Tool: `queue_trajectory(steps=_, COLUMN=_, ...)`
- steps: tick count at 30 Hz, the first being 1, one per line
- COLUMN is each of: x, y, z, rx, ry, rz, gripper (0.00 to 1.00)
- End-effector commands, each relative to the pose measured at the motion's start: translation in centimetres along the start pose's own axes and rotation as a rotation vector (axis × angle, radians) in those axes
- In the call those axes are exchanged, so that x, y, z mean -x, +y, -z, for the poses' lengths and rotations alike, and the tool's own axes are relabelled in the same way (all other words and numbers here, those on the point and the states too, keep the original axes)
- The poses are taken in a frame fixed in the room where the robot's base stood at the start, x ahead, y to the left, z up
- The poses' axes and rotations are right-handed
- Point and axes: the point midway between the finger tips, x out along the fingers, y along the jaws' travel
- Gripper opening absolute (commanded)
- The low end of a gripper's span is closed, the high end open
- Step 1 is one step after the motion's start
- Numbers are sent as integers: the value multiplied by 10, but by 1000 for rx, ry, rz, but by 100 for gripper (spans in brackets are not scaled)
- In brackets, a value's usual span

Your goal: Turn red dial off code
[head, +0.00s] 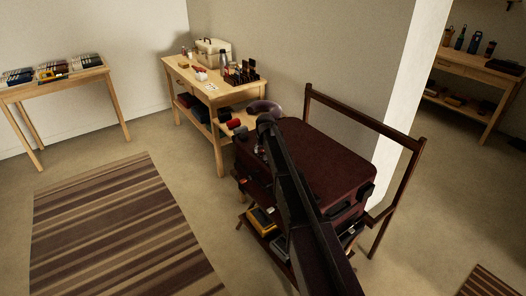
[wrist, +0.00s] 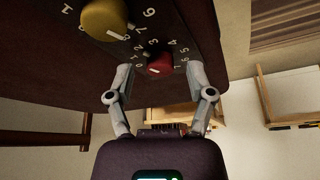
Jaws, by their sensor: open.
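The red dial (wrist: 159,64) shows in the wrist view, set on the side of the dark red suitcase (wrist: 60,65), with small white numbers around it and a light pointer mark on its face. A larger yellow dial (wrist: 106,19) with its own numbers sits beside it, up and to the left. My gripper (wrist: 160,70) is open, one finger on each side of the red dial; I cannot tell whether they touch it. In the head view the suitcase (head: 318,160) rests on a wooden rack, and my arm hides the dials and most of the gripper.
A wooden table (head: 180,72) with a case, bottles and tools stands behind the suitcase. The rack's tall wooden frame (head: 365,118) rises at its right. Another table (head: 85,80) stands at the left. A striped rug (head: 115,230) lies on open floor.

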Motion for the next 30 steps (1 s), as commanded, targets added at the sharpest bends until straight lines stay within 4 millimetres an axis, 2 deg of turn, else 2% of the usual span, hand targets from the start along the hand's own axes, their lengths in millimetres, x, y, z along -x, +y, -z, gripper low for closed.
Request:
queue_trajectory(steps=4, x=0, y=0, z=0, rx=0, ry=0, rz=0, gripper=69)
queue_trajectory(steps=11, x=0, y=0, z=0, rx=0, ry=0, rz=0, gripper=0)
queue_trajectory(steps=23, x=0, y=1, z=0, rx=20, ry=-1, rz=7, gripper=0)
queue_trajectory(steps=30, x=0, y=2, z=0, rx=100, ry=-1, rz=40, gripper=0)
